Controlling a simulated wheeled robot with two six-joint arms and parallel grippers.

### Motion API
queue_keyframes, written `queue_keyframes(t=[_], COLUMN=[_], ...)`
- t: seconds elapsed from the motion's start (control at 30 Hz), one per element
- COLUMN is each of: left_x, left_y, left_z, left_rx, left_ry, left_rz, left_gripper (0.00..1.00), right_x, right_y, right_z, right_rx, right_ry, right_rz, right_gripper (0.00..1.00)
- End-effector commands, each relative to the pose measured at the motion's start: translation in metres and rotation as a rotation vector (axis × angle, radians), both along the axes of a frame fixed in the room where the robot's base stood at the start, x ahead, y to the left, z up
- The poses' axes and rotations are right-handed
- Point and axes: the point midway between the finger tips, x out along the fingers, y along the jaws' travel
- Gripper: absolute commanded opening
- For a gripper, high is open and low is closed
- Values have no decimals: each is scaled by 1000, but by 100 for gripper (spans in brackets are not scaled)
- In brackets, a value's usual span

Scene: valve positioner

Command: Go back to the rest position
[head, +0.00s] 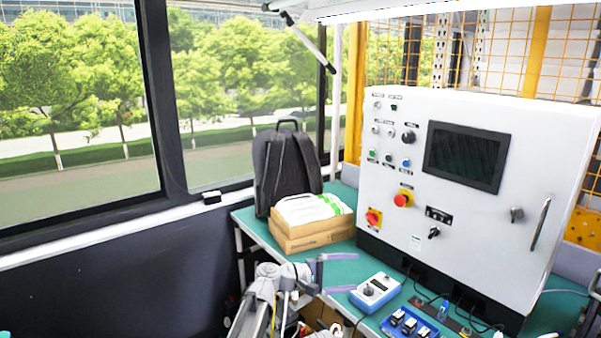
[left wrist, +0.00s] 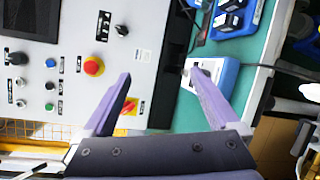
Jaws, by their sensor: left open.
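My left gripper (head: 340,273) is open and empty over the front edge of the green table, its two purple fingers spread apart. It also shows in the left wrist view (left wrist: 165,88), with the control cabinet and table beyond its fingers. A blue and white device with a dark knob (head: 374,291) sits on the table just right of the fingers in the head view. In the left wrist view this device (left wrist: 210,75) is partly hidden behind one finger. My right gripper is in neither view.
A white control cabinet (head: 470,235) with screen, knobs and buttons stands at the table's back. A blue tray (head: 408,323) with several dark parts lies near the front edge.

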Motion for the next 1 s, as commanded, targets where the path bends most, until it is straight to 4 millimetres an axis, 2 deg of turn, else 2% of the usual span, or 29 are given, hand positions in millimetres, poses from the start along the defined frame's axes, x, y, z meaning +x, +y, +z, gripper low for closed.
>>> queue_keyframes(t=[0.03,0.17,0.3,0.4,0.5,0.63,0.83,0.9,1.0], left_x=[-14,-50,-98,-127,-151,-179,-217,-218,-225], left_y=[9,44,105,152,193,239,300,285,267], left_z=[-13,-61,-119,-148,-167,-180,-187,-165,-147], left_rx=[70,330,678,896,1068,1246,1466,1471,1480], left_ry=[-24,-102,-166,-183,-179,-159,-107,-124,-143], left_rz=[-10,-67,-165,-240,-306,-380,-485,-527,-581], left_gripper=[95,95,95,95,95,95,95,95,95], right_x=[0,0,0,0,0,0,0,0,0], right_y=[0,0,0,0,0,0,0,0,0], right_z=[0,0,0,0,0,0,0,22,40], right_rx=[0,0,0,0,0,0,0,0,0], right_ry=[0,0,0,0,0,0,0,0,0], right_rz=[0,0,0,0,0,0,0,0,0], right_gripper=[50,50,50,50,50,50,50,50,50])
